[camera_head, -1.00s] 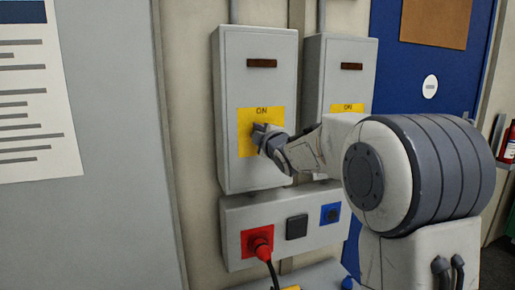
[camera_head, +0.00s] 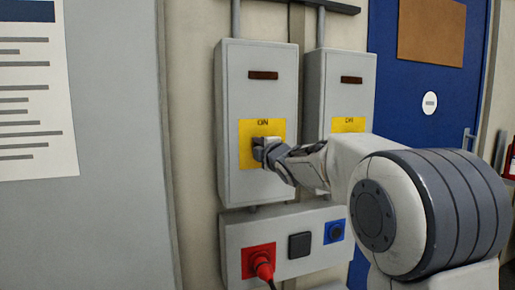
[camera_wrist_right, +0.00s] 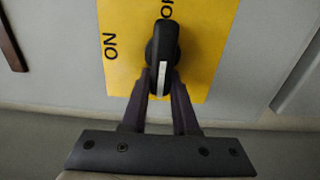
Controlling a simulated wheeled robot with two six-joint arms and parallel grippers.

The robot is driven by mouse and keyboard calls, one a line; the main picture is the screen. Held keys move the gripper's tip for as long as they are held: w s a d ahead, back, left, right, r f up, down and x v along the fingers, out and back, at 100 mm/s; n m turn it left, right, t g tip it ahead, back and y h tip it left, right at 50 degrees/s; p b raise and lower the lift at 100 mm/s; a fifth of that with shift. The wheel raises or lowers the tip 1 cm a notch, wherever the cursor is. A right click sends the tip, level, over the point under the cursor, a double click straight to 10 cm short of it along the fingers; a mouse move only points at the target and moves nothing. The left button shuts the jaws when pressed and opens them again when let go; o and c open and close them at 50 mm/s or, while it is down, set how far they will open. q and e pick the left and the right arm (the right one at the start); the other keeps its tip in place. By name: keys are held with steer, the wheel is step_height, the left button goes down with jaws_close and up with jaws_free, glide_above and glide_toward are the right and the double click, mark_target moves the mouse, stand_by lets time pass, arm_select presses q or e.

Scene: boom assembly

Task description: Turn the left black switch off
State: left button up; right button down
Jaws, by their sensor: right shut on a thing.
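The fingers hide most of the switch in the head view. My left gripper is not in view.
A second grey box (camera_head: 340,98) with a yellow plate stands close on the right. Below is a socket panel (camera_head: 235,233) with a red plug (camera_head: 261,264), a black socket (camera_head: 299,245) and a blue socket (camera_head: 334,231). A blue door (camera_head: 389,60) is behind my right arm.

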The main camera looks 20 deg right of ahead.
steer(key=c, duration=0.7)
jaws_free()
steer(key=shift+f, duration=0.1)
steer(key=shift+s, duration=0.1)
steer(key=shift+s, duration=0.35)
steer(key=s+b, duration=0.1)
steer(key=s, duration=0.8)
steer(key=shift+s+d, duration=0.15)
steer(key=shift+s, duration=0.15)
